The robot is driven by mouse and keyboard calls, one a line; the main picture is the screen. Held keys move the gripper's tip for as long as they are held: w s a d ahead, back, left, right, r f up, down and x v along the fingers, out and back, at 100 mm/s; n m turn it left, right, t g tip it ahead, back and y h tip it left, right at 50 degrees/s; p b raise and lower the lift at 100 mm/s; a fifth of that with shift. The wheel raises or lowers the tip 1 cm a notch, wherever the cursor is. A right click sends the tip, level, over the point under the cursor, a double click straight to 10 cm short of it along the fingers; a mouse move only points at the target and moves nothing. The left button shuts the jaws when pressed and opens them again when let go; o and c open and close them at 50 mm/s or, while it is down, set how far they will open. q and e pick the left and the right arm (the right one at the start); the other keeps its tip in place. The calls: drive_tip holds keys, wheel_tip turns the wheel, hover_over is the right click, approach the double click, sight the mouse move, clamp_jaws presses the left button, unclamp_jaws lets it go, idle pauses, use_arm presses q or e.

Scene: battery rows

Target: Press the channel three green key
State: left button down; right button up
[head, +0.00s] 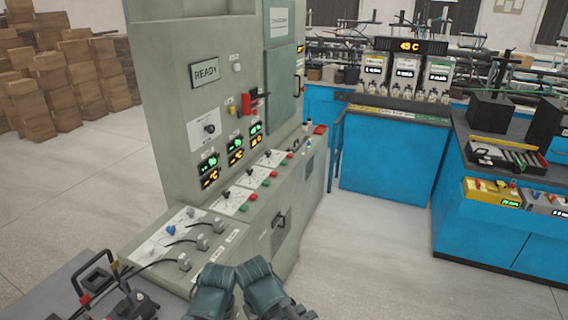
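A grey-green control console (180,120) stands left of centre with a sloped desk. Along the desk's right edge are small keys in pairs: a near green key (243,209) with a red key (253,197), then a farther green key (266,183) with a red key (274,174). Another red key (290,156) lies farther back. The channel labels are too small to read, so I cannot tell which key is channel three. Two dark teal parts of mine, apparently my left gripper (215,290) and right gripper (264,286), show at the bottom edge, apart from the keys. Their fingertips are unclear.
Cables with plugs (203,241) lie on the near desk. A blue bench (385,160) and a blue counter (500,225) stand right, with open floor (375,250) between. Cardboard boxes (45,100) are stacked left.

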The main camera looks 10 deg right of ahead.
clamp_jaws()
idle(1.4)
